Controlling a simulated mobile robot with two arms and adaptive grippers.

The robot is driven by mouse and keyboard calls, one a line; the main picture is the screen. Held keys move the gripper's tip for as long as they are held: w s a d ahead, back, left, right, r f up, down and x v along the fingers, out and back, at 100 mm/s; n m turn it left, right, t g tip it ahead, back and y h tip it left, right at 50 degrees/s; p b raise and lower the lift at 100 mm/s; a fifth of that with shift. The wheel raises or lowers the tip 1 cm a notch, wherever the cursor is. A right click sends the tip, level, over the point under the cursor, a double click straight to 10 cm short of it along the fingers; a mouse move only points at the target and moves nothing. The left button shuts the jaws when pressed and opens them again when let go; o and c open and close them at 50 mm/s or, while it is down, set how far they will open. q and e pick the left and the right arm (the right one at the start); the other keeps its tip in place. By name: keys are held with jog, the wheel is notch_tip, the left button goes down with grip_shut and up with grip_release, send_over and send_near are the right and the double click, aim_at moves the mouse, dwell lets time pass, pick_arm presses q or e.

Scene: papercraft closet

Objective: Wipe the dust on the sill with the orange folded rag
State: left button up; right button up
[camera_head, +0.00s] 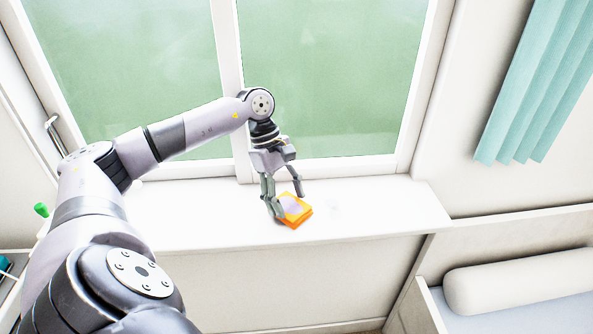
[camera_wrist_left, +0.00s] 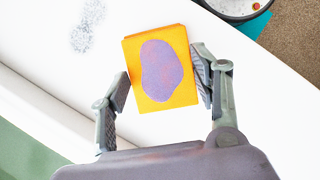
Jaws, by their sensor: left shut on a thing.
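The orange folded rag (camera_head: 301,218) has a purple blotch on its face and is over the white sill (camera_head: 390,208). My left gripper (camera_head: 286,202) is shut on it. In the left wrist view the rag (camera_wrist_left: 132,60) sits between the two fingers of the gripper (camera_wrist_left: 161,82). I cannot tell whether the rag touches the sill. The dust (camera_wrist_left: 88,27) is a grey speckled patch in two lobes on the sill, apart from the rag. In the head view the dust (camera_head: 334,211) is very faint, just right of the rag. My right gripper is not in view.
A window with a white frame (camera_head: 228,75) rises behind the sill. A teal curtain (camera_head: 530,90) hangs at the right, above a bed with a white bolster (camera_head: 520,275). A green-topped item (camera_head: 41,209) stands at the far left. The right part of the sill is clear.

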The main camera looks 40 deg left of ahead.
aim_at(304, 205)
pick_arm(q)
jog(key=shift+s+a+f+b, duration=0.2)
jog(key=shift+s+a+b, duration=0.2)
jog(key=shift+s+a, duration=0.05)
jog(key=shift+s+a+r+b, duration=0.25)
jog(key=shift+s+a+b, duration=0.1)
jog(key=shift+s, duration=0.15)
jog(key=shift+w+d+r+p, duration=0.2)
jog(key=shift+w+d+p, duration=0.2)
jog(key=shift+p, duration=0.05)
jog(key=shift+w+d+f+p, duration=0.15)
jog(key=shift+w+d+p, duration=0.45)
jog(key=shift+w+d, duration=0.3)
jog(key=shift+w+d+f, duration=0.1)
jog(key=shift+w+d, duration=0.55)
jog(key=shift+w, duration=0.2)
jog(key=shift+w+d+f+p, duration=0.1)
jog(key=shift+w+d+p, duration=0.35)
jog(key=shift+w+d, duration=1.55)
jog(key=shift+w, duration=0.25)
jog(key=shift+w+d, duration=0.5)
jog(key=shift+w, duration=0.25)
